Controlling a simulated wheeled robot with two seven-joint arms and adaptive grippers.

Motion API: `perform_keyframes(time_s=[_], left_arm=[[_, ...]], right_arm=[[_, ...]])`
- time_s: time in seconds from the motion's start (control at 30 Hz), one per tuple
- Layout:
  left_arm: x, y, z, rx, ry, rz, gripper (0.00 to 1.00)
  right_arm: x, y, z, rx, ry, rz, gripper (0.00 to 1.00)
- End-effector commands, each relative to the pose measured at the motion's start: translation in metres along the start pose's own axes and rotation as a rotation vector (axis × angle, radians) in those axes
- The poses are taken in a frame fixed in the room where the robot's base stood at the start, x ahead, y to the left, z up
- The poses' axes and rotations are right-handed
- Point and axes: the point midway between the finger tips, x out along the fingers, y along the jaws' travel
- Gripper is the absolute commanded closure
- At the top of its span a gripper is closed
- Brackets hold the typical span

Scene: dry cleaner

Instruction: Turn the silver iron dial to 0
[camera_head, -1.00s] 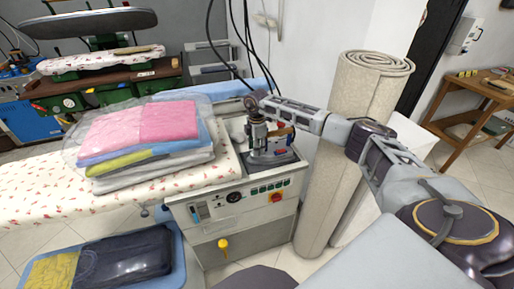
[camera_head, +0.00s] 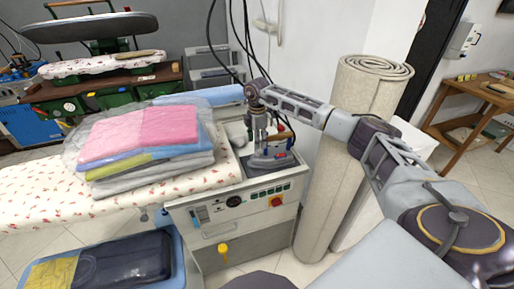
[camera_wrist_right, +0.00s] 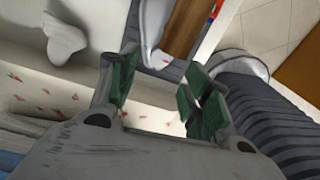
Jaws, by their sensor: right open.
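The silver iron (camera_head: 272,160) sits on top of the ironing station, to the right of the padded board. Its dial and setting are too small or hidden to read. My right gripper (camera_head: 263,139) points down at the iron, close over it, and partly covers it. In the right wrist view, the gripper (camera_wrist_right: 160,82) is open with green finger pads and nothing between them. A brown part, perhaps the iron's handle (camera_wrist_right: 186,28), shows just beyond the fingertips. I cannot tell whether the fingers touch the iron. My left gripper is out of view.
The ironing station (camera_head: 222,237) has a front panel with switches, a gauge and a red knob. A bagged stack of folded laundry (camera_head: 150,140) lies on the floral board (camera_head: 40,195) at left. A rolled carpet (camera_head: 335,165) stands close at right, behind my arm. Cables hang above.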

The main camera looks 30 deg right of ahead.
Motion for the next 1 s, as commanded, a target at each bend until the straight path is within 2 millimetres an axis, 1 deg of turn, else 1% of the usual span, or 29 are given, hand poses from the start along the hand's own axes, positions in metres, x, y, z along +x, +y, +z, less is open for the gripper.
perform_keyframes(time_s=[0.03,0.2,0.4,0.6,1.0], left_arm=[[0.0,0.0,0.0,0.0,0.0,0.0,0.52],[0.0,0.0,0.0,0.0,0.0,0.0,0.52],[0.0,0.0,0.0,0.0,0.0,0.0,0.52],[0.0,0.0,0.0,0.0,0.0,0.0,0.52],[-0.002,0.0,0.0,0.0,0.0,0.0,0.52]], right_arm=[[-0.009,0.001,0.0,0.0,0.001,0.002,0.51],[-0.033,0.001,0.0,0.0,0.0,0.002,0.51],[-0.053,0.001,-0.001,0.0,0.0,0.001,0.51],[-0.06,0.0,0.0,0.0,0.0,0.0,0.51],[-0.059,-0.001,0.0,0.0,-0.001,-0.003,0.52]])
